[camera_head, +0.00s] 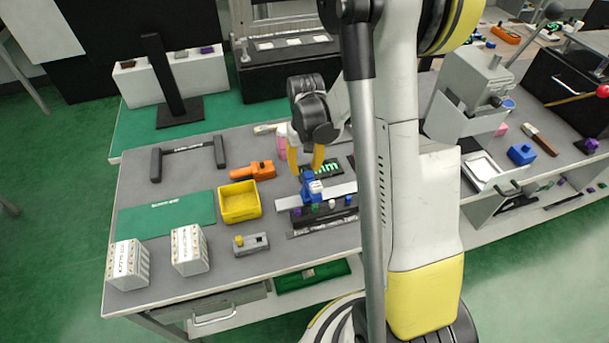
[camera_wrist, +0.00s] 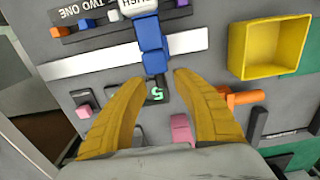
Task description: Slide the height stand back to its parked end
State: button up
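Which item is the height stand is not labelled. A blue upright block (camera_head: 312,188) sits across a pale rail (camera_head: 338,190) on the grey bench. The wrist view shows this blue block (camera_wrist: 151,45) on the white rail (camera_wrist: 90,64), with rail showing on both sides. A dark display with a green digit (camera_wrist: 157,94) lies just beyond the block's near end. My gripper (camera_head: 305,172) is over the bench, close to the block. In the wrist view my gripper (camera_wrist: 158,80) has its yellow fingers apart, near the block's end, with nothing clearly held.
A yellow bin (camera_head: 239,203) and an orange tool (camera_head: 252,171) stand left of the rail. A tall black post (camera_head: 165,85) stands farther back. The green mat (camera_head: 166,214) is clear.

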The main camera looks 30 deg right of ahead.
jog(key=shift+f+b, duration=0.3)
jog(key=shift+f, duration=0.9)
grip_shut()
jog(key=s+d, duration=0.2)
jog(key=d, duration=0.5)
jog(key=s+d, duration=0.2)
jog(key=d, duration=0.6)
jog(key=s+d, duration=0.2)
jog(key=d, duration=0.6)
jog(key=shift+s+d+b, duration=0.2)
jog(key=shift+s+b, duration=0.15)
jog(key=shift+b, duration=0.05)
grip_release()
jog(key=shift+d, duration=0.2)
jog(key=shift+a, duration=0.1)
